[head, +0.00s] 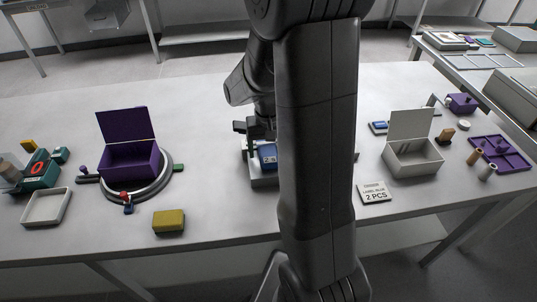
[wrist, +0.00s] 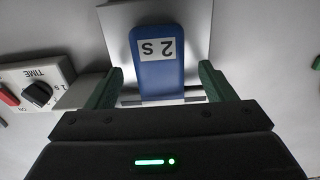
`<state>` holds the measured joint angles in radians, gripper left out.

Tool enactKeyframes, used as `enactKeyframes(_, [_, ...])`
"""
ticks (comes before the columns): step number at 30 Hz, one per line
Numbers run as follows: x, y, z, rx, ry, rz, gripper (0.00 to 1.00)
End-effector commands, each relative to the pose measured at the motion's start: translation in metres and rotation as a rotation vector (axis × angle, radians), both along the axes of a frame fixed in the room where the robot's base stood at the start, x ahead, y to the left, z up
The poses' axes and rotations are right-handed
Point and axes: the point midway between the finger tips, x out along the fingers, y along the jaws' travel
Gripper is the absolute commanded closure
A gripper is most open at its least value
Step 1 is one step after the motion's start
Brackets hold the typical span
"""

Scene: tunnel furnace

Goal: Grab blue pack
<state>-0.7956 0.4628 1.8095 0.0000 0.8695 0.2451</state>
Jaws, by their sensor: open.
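The blue pack (wrist: 158,72) has a white label reading "2 S", upside down in the wrist view. It lies on a light grey plate or tray (wrist: 192,22). In the head view the blue pack (head: 267,155) is partly hidden behind my arm. My gripper (wrist: 160,84) is open, with one green finger on each side of the pack's near end. Gaps show between the fingers and the pack, so it is not clamped. In the head view my gripper (head: 258,140) is at the pack, mostly covered by my arm.
A timer box with a black knob (wrist: 38,92) is left of the pack in the wrist view. The head view shows an open purple box (head: 130,160) on a round base, a yellow block (head: 169,221), an open grey box (head: 411,160) and a "2 PCS" sign (head: 374,193). Table between is clear.

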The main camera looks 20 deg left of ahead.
Motion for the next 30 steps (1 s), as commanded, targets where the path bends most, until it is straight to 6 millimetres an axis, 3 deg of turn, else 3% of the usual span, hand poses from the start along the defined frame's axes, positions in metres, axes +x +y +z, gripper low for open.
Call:
enactKeyframes(3, [-0.0002, -0.0003, -0.0102, -0.001, 0.001, 0.000, 0.24])
enactKeyframes(11, [0.0001, -0.0003, -0.0121, 0.000, 0.000, 0.000, 0.24])
enactKeyframes(18, [0.0001, -0.0003, -0.0119, 0.000, 0.000, 0.000, 0.71])
enactKeyframes(20, [0.0001, -0.0003, -0.0118, 0.001, -0.001, 0.000, 0.77])
enactKeyframes(30, [0.0004, 0.0000, -0.0081, 0.002, -0.001, 0.000, 0.77])
